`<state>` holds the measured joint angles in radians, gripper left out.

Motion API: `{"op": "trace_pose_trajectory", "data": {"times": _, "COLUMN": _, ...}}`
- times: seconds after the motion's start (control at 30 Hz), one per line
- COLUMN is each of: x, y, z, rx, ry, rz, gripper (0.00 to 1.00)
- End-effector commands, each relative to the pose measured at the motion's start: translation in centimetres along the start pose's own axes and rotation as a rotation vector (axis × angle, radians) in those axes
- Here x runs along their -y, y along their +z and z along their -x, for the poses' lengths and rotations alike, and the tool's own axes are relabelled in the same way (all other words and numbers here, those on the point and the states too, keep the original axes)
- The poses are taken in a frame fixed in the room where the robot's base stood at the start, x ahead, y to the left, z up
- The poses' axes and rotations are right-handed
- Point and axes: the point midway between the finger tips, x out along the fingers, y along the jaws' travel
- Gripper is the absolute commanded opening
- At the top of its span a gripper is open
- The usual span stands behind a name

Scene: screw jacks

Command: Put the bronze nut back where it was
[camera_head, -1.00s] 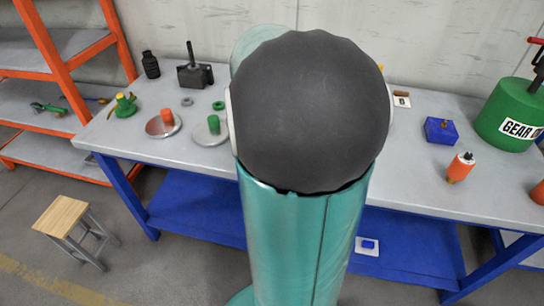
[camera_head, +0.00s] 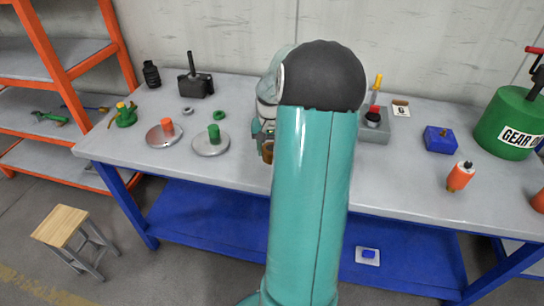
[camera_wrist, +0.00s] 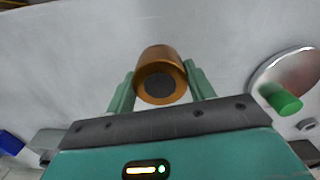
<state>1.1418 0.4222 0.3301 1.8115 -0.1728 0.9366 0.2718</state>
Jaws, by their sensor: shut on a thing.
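The bronze nut (camera_wrist: 160,58) is a short bronze cylinder with a dark round end, held between the two green fingers of my gripper (camera_wrist: 161,86) in the wrist view. My gripper is shut on it. In the head view, my gripper (camera_head: 262,134) shows just left of my arm over the workbench (camera_head: 240,175), with a sliver of the bronze nut (camera_head: 267,153) below it. My arm hides most of the nut there. I cannot tell whether the nut touches the bench top.
Left of my gripper are a silver disc with a green cylinder (camera_head: 213,132) and one with an orange cylinder (camera_head: 167,126). Right are a grey block (camera_head: 376,130), a blue block (camera_head: 440,137), an orange bottle (camera_head: 460,177) and a green drum (camera_head: 508,118).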

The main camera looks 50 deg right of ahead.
Motion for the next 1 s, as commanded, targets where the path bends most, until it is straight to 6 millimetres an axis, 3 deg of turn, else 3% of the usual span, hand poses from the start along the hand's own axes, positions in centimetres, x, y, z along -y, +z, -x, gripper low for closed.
{"op": "trace_pose_trajectory", "data": {"times": 0.23, "x": -0.1, "y": -1.2, "z": -1.3, "rx": -0.001, "ry": 0.0, "rz": 0.0, "gripper": 0.0}}
{"op": "trace_pose_trajectory", "data": {"times": 0.43, "x": -0.1, "y": -1.1, "z": -4.0, "rx": -0.001, "ry": 0.0, "rz": 0.0, "gripper": 0.0}}
{"op": "trace_pose_trajectory", "data": {"times": 0.83, "x": -0.1, "y": -1.1, "z": -4.5, "rx": -0.002, "ry": 0.0, "rz": 0.001, "gripper": 0.0}}
{"op": "trace_pose_trajectory", "data": {"times": 0.87, "x": -0.1, "y": -1.1, "z": -4.6, "rx": 0.0, "ry": 0.0, "rz": 0.001, "gripper": 0.57}}
{"op": "trace_pose_trajectory", "data": {"times": 0.93, "x": -0.1, "y": -1.1, "z": -4.6, "rx": -0.001, "ry": 0.0, "rz": 0.001, "gripper": 0.71}}
{"op": "trace_pose_trajectory", "data": {"times": 1.0, "x": -0.1, "y": -1.1, "z": -4.6, "rx": -0.001, "ry": 0.0, "rz": 0.001, "gripper": 0.75}}
